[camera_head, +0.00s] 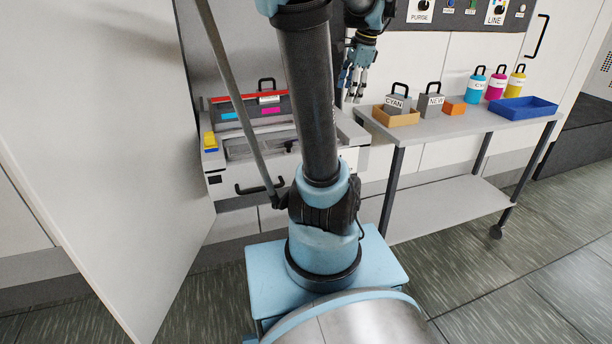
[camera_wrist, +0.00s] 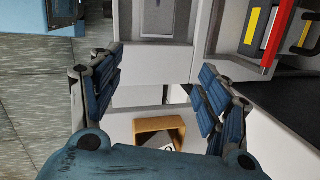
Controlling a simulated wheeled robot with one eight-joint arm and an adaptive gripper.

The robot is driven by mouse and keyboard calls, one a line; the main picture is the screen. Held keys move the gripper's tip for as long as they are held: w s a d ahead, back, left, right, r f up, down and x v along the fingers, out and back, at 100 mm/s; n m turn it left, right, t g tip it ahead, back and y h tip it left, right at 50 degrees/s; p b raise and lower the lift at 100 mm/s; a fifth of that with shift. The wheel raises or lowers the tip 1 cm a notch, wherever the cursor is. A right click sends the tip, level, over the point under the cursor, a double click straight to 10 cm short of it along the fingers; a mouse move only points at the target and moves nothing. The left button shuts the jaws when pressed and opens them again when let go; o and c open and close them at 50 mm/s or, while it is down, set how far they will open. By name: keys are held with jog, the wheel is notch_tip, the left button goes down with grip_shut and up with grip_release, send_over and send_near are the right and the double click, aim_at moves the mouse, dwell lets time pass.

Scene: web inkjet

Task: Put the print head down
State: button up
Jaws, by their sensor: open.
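My gripper (camera_head: 355,78) is open and empty, above and left of the cart's near end. In the wrist view its fingers (camera_wrist: 160,95) stand wide apart. A grey print head labelled CYAN (camera_head: 397,104), with a black handle, sits upright in an orange tray (camera_head: 397,119) on the cart. A box-like orange holder shows between the fingers in the wrist view (camera_wrist: 160,125), with a grey-white piece inside; it looks like the same tray, below the fingers and apart from them. A second grey print head labelled NEW (camera_head: 433,104) stands just right of the tray.
The cart (camera_head: 460,125) also bears an orange block (camera_head: 454,107), cyan, magenta and yellow bottles (camera_head: 496,84) and a blue tray (camera_head: 524,110). The printer (camera_head: 250,150) stands left, partly behind my arm. A large white panel (camera_head: 100,130) fills the left side.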

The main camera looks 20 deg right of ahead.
jog(key=s+a+f+n+h, duration=0.1)
jog(key=s+a+f+n, duration=1.6)
jog(key=a+f+n, duration=0.1)
jog(key=shift+s+a+f+n+h, duration=0.2)
jog(key=shift+a+f+n+h, duration=0.1)
jog(key=shift+f+n, duration=0.2)
